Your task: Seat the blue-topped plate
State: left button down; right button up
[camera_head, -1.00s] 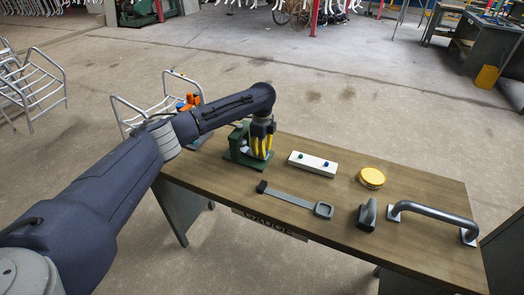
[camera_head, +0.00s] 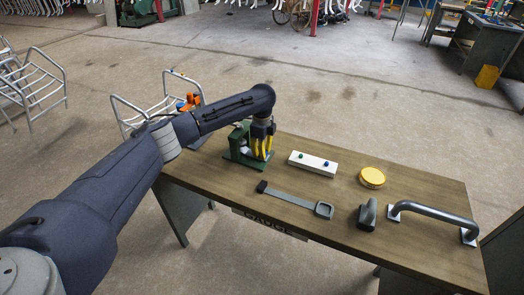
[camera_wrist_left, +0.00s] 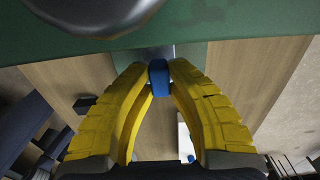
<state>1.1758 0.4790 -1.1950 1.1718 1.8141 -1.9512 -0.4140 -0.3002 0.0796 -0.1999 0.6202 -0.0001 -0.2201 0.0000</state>
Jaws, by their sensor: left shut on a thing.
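My left gripper (camera_head: 262,149) points down beside the green fixture (camera_head: 240,155) at the table's left end. In the left wrist view, its yellow fingers (camera_wrist_left: 158,75) are shut on a blue top (camera_wrist_left: 159,84). A grey metal surface (camera_wrist_left: 148,53) shows just beyond the blue top, at the green edge. The fingers and the tight angle hide most of the plate, and I cannot tell whether it is touching the fixture. My right gripper is not in view.
A white block (camera_head: 313,169) with a green and a blue knob lies right of the fixture. A yellow-topped round tin (camera_head: 372,177), a grey strap-like tool (camera_head: 292,199), a dark block (camera_head: 368,214) and a grey bar handle (camera_head: 430,212) are further along the wooden table.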

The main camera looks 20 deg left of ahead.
pick_arm(q)
jog(key=shift+f, duration=0.1)
jog(key=c, duration=1.3)
grip_release()
notch_tip(320, 180, up, 12)
